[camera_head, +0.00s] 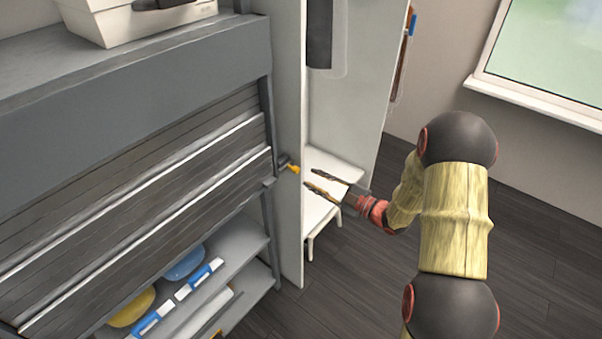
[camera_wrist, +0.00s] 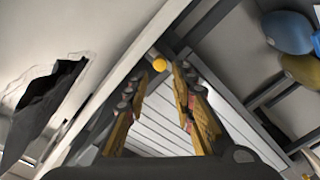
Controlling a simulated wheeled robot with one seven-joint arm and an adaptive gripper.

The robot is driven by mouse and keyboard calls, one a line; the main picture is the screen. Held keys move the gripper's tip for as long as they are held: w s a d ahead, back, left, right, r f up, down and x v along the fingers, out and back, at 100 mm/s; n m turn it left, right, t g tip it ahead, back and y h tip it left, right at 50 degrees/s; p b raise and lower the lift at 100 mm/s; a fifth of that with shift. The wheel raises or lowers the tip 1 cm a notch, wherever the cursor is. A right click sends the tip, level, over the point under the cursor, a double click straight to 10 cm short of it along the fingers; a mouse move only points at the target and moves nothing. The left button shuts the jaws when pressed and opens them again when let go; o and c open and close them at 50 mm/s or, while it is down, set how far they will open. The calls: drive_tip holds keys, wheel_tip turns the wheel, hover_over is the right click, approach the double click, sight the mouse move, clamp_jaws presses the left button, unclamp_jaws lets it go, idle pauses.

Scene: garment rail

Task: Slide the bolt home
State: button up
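The bolt (camera_head: 284,162) is a small dark piece with a yellow knob (camera_head: 294,169) at the right edge of the grey slatted shutter (camera_head: 150,190). My gripper (camera_head: 311,179) is open, its two fingers spread and pointing at the knob from the right. The fingertips are a short way from the knob in the head view. In the wrist view, the yellow knob (camera_wrist: 159,65) shows between and just beyond the open fingertips (camera_wrist: 162,72). Nothing is held. How far the bolt is slid in cannot be told.
A tall white panel (camera_head: 290,230) stands close beside the bolt, with a white stool-like piece (camera_head: 330,185) behind the fingers. Shelves (camera_head: 240,250) below the shutter hold blue and yellow rounded items. A pale box (camera_head: 135,18) sits on top. Dark floor lies open at right.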

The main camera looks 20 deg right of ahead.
sight(298, 171)
drive_tip(key=b+x, duration=0.1)
drive_tip(key=x, duration=0.5)
drive_tip(key=shift+c, duration=1.1)
drive_tip(key=c, duration=0.4)
clamp_jaws()
